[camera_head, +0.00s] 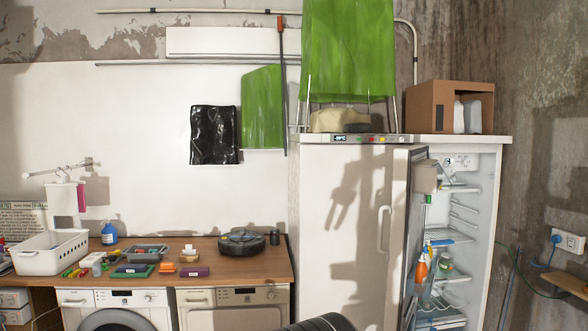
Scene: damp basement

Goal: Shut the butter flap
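The tall white fridge (325,200) stands at the right of the view with its door open. A small grey-beige box (424,177) sits high on the door's inner side. It looks like the butter compartment, but I cannot tell how far its flap stands open. My gripper is not in view. A dark rounded part, probably of my arm, shows at the bottom edge. A claw-like shadow falls on the door's white outer face.
Fridge shelves (449,235) and an orange bottle (421,268) show inside. A cardboard box (448,104) and a green bag (348,50) are on top. A worktop (215,262) with small items, above white washers (120,308), stands left. A wall socket (568,243) is right.

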